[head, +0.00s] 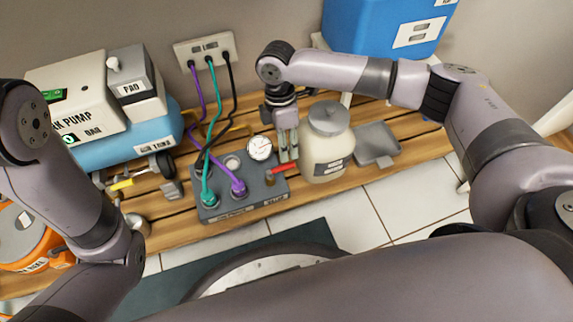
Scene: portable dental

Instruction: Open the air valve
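A grey control box (243,205) stands on the slatted wooden bench, with a round white gauge (260,148) at its back edge. A red lever handle (283,168) sits at the box's right end. A yellow handle (122,184) shows on the fittings in front of the blue air tank (150,142); no label marks either handle as the air valve. My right gripper (289,158) points down just behind the red handle, beside the gauge. Its fingers are close together; the gap is too small to judge, and contact with the handle is unclear. My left arm is at the left; its gripper does not show.
A cream jar (326,150) stands close right of my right gripper, with a grey tray (376,142) beyond. Purple and green cables run from the wall socket (205,48) to the box; a black one also hangs there. A blue container (385,30) stands behind.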

